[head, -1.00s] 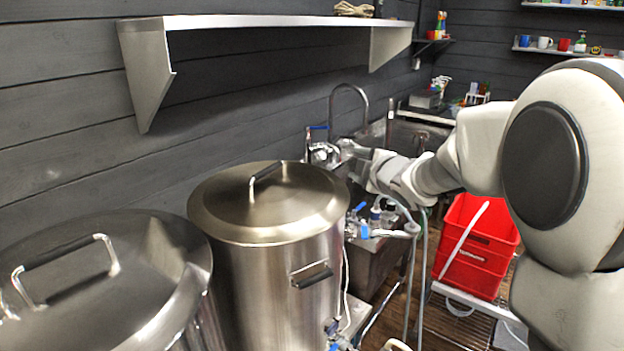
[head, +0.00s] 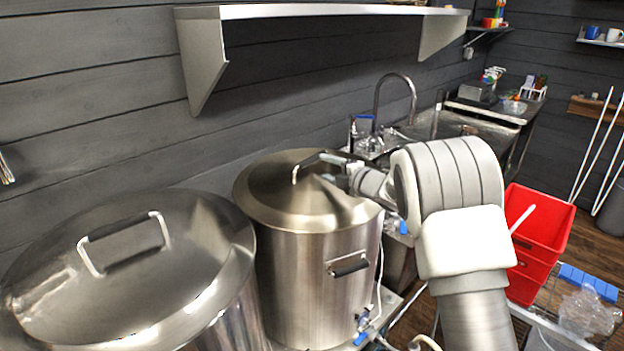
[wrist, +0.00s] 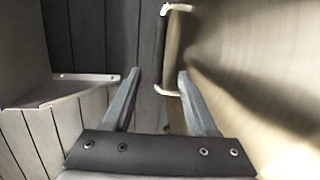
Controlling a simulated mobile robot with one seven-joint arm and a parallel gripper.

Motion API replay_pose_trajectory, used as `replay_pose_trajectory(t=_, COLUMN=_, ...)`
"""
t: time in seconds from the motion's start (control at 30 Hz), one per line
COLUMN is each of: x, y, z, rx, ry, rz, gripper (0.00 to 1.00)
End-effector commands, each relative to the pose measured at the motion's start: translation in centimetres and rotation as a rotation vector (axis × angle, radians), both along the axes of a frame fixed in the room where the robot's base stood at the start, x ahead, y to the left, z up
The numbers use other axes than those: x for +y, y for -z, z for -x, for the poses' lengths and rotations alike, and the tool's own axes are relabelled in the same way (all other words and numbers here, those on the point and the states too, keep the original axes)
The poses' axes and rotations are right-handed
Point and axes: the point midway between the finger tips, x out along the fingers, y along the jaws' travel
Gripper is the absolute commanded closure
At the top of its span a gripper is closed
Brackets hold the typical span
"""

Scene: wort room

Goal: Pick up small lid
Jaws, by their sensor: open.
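The small lid (head: 285,185) is a round, domed steel lid. It sits on the smaller steel pot (head: 300,270) in the middle of the head view, and its brushed surface (wrist: 245,75) fills the right of the wrist view. Its bar handle (head: 297,172) stands up on top, partly hidden by my gripper in the head view. My gripper (head: 335,172) is open and empty, just above the lid at the right side of the handle. In the wrist view the handle (wrist: 162,48) lies ahead of my open fingers (wrist: 159,72), roughly in line with the gap.
A larger steel pot with a handled lid (head: 130,255) stands at the left. A wall shelf (head: 330,12) hangs above and behind the pots. A sink with a tall faucet (head: 395,85) is behind right. A red crate (head: 540,235) stands at the right.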

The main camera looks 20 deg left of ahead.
Motion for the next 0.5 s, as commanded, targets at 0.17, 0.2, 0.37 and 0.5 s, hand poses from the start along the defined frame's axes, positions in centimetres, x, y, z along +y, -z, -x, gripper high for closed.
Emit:
replay_pose_trajectory(t=0.17, x=2.1, y=0.4, z=-1.8, rx=0.000, ry=-0.001, rz=0.001, gripper=0.42)
replay_pose_trajectory(t=0.2, x=2.4, y=0.5, z=-2.1, rx=0.000, ry=0.000, rz=0.001, gripper=0.42)
replay_pose_trajectory(t=0.37, x=3.0, y=0.7, z=-2.7, rx=0.000, ry=0.000, rz=0.000, gripper=0.42)
replay_pose_trajectory(t=0.5, x=3.4, y=0.8, z=-3.1, rx=0.001, ry=0.001, rz=-0.001, gripper=0.42)
